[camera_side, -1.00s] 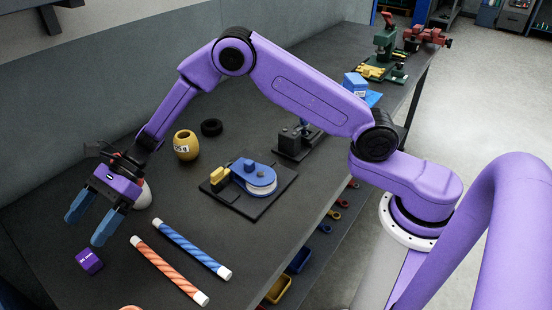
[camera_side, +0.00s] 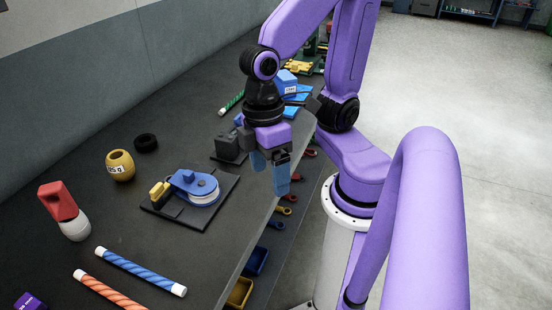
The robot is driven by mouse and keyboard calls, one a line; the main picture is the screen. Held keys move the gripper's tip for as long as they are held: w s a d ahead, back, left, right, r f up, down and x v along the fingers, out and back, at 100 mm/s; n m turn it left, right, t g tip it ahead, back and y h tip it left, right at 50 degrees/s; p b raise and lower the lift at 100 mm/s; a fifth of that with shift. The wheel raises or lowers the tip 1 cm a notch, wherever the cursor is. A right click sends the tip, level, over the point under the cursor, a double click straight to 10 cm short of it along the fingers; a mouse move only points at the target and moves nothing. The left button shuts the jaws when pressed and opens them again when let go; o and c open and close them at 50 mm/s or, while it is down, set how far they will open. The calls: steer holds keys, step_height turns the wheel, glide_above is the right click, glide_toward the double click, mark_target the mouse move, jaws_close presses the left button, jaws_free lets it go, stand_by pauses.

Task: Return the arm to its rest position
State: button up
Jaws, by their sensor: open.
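My gripper (camera_side: 271,178) hangs near the front edge of the dark workbench (camera_side: 105,222), to the right of the blue pulley device. Its blue fingers point down and stand apart, with nothing visible between them. My arm is folded back close above its base. The gripper hides part of a dark grey block fixture (camera_side: 228,147) behind it.
A blue pulley device (camera_side: 196,186), a yellow spool (camera_side: 120,166), a black ring (camera_side: 145,142), and a red-and-white bottle (camera_side: 64,211) stand on the bench. Blue (camera_side: 141,271) and orange (camera_side: 106,290) striped rods and a purple cube (camera_side: 29,301) lie nearer. Coloured bins (camera_side: 255,262) sit below.

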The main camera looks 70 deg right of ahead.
steer(key=shift+s+d+f+n+t, duration=0.15)
steer(key=shift+d+n+t, duration=0.1)
steer(key=shift+d+n, duration=0.25)
steer(key=shift+s+d+r+n+t, duration=0.1)
steer(key=shift+d+n+t, duration=0.15)
steer(key=shift+d, duration=0.4)
steer(key=shift+s+d+f+n+t, duration=0.1)
steer(key=shift+s+d+n+t, duration=0.1)
steer(key=shift+d+n, duration=0.35)
